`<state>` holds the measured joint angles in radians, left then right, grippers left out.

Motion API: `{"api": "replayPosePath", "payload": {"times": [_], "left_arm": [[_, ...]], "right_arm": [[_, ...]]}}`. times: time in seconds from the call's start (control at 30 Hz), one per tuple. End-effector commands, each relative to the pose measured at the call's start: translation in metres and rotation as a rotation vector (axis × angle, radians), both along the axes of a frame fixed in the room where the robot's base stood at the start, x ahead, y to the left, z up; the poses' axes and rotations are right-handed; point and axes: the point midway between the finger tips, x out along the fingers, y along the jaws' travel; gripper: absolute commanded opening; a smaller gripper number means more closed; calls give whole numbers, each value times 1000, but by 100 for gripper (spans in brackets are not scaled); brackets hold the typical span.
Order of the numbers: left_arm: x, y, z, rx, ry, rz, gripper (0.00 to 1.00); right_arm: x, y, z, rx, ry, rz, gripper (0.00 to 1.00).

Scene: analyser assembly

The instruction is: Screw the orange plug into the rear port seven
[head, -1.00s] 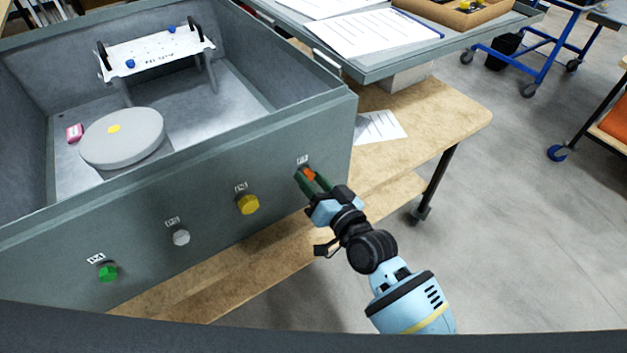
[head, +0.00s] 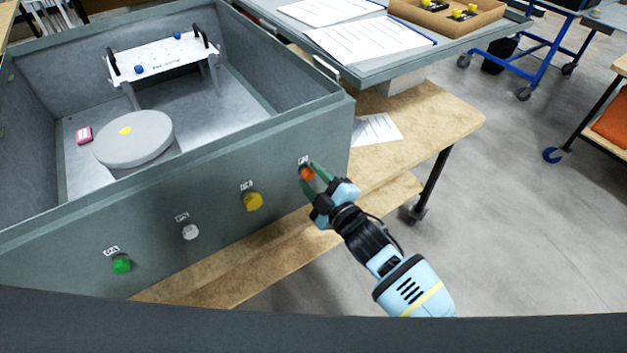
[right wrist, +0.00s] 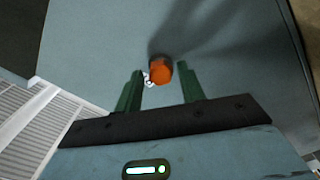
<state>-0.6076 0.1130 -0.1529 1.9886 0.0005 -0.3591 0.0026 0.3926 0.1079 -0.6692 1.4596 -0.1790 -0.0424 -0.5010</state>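The orange plug (head: 306,174) sits at the rightmost labelled port on the front panel of the grey analyser housing (head: 215,205). My right gripper (head: 311,178) is at the plug with its green fingers spread. In the right wrist view, the orange plug (right wrist: 160,73) shows between and slightly beyond the tips of the open gripper (right wrist: 160,80), with a gap on both sides. The plug's thread is hidden, so I cannot tell how deep it sits. My left gripper is out of view.
A yellow plug (head: 252,202), a white plug (head: 190,232) and a green plug (head: 122,265) sit along the same panel. The open housing holds a round grey part (head: 134,138) and a white bracketed plate (head: 160,60). A wooden bench (head: 430,115) extends right.

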Motion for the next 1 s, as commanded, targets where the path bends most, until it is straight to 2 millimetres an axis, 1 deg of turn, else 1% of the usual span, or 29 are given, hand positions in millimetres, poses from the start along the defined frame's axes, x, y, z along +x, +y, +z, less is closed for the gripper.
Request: {"api": "replayPosePath", "payload": {"times": [0.2, 0.33, 0.47, 0.67, 0.9, 0.97, 1.0], "left_arm": [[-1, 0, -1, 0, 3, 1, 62], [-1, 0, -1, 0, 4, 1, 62], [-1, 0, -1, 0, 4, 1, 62], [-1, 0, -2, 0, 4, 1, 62], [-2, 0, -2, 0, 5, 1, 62], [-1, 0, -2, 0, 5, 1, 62], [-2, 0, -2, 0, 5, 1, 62]], "right_arm": [[0, 0, -2, -314, -225, 1, 39], [0, 0, -2, -461, -332, -1, 39], [0, 0, -2, -517, -373, -1, 39], [0, 0, -2, -516, -373, -1, 39], [0, 0, -2, -515, -372, -1, 8], [0, 0, -2, -514, -371, -1, 0], [0, 0, -2, -514, -371, -1, 0]]}}
